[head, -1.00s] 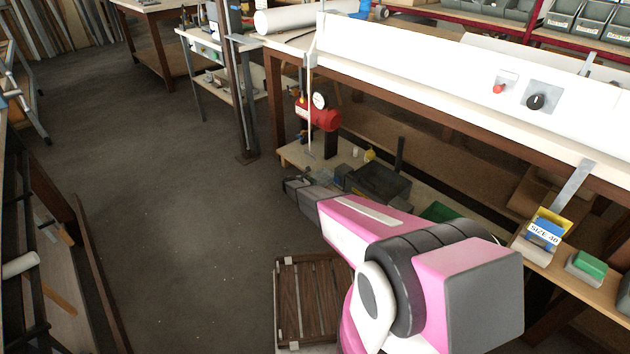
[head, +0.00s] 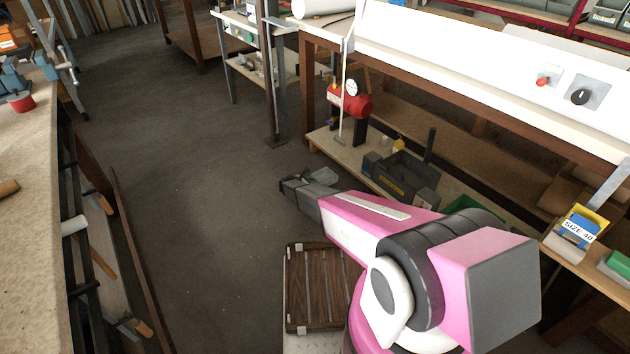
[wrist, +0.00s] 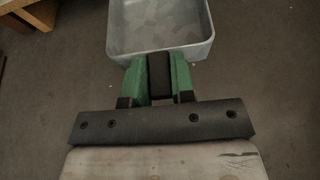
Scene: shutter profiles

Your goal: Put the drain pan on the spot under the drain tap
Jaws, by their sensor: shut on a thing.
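The drain pan (wrist: 195,52) is a shallow grey tray with rounded corners at the top of the wrist view. My gripper (wrist: 158,80) has green fingers shut on a dark handle at the pan's near edge. A red tank (head: 352,105) with a white dial stands on that shelf under the bench. I cannot make out the drain tap or the marked spot.
The low shelf (head: 352,159) also carries a dark toolbox (head: 402,180) and a green bin. A brown slatted thing (head: 318,285) lies below my arm. A steel post (head: 270,80) stands at the shelf's left. The floor (head: 185,200) left of my arm is clear.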

